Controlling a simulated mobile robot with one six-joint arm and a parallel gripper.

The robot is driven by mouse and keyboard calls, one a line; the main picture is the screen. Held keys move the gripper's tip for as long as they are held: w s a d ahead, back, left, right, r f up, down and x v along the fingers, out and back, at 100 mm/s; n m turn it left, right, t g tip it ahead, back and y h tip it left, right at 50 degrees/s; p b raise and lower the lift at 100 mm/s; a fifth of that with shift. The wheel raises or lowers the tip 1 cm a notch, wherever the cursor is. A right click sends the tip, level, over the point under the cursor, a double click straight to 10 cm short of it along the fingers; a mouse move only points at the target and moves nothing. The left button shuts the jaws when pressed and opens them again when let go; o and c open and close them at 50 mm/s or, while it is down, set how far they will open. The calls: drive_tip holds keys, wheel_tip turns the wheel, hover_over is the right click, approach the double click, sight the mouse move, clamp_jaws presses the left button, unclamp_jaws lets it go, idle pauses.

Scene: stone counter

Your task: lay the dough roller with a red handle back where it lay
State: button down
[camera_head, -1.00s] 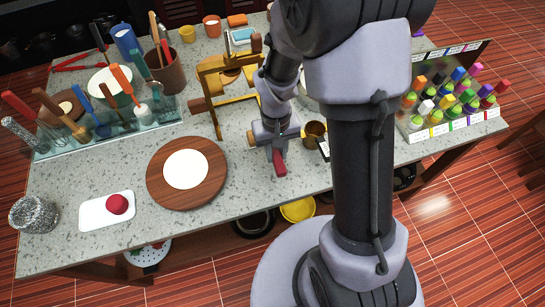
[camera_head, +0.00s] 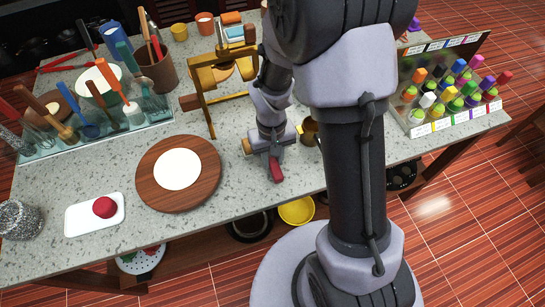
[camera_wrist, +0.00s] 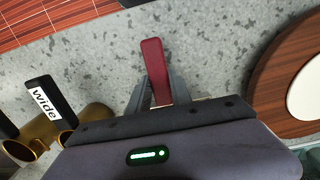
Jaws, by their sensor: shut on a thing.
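My gripper (camera_head: 271,156) is low over the stone counter (camera_head: 110,180), near its front edge, and is shut on the dough roller. The roller's red handle (camera_head: 277,171) sticks out toward the front edge. In the wrist view the dark red handle (camera_wrist: 155,66) stands out beyond the fingers (camera_wrist: 154,95). The rest of the roller is mostly hidden by my gripper; a pale wooden bit shows to the left of the jaws. I cannot tell whether the roller touches the counter.
A round wooden board (camera_head: 214,180) with a white dough disc (camera_head: 178,169) lies left of my gripper. A brass cup (camera_head: 309,131) is close on the right. A yellow wooden frame (camera_head: 208,105) stands behind. A bottle rack (camera_head: 420,129) is at the right. Bare counter lies between board and gripper.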

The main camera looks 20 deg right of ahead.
drive_tip(key=shift+f+b, duration=0.55)
drive_tip(key=shift+f, duration=0.05)
drive_tip(key=c, duration=1.1)
unclamp_jaws()
drive_tip(key=r+p, duration=0.2)
drive_tip(key=r, duration=0.3)
drive_tip(key=r+p, duration=0.2)
drive_tip(key=r, duration=0.4)
drive_tip(key=r+p, duration=0.3)
drive_tip(key=r, duration=0.3)
drive_tip(key=shift+w+r, duration=0.25)
drive_tip(key=shift+w, duration=0.1)
drive_tip(key=s+a+r+m+t+b, duration=0.1)
drive_tip(key=s+r+t, duration=0.1)
drive_tip(key=s+r, duration=0.2)
drive_tip(key=s+a+r+m+t+y+b, duration=0.1)
drive_tip(key=s+r+m+t, duration=0.1)
drive_tip(key=s, duration=0.3)
drive_tip(key=s+a+r+m+t+y+b, duration=0.1)
drive_tip(key=s+a+r+t+b, duration=0.1)
drive_tip(key=s+r, duration=0.2)
drive_tip(key=shift+s+r, duration=0.15)
drive_tip(key=shift+r, duration=0.7)
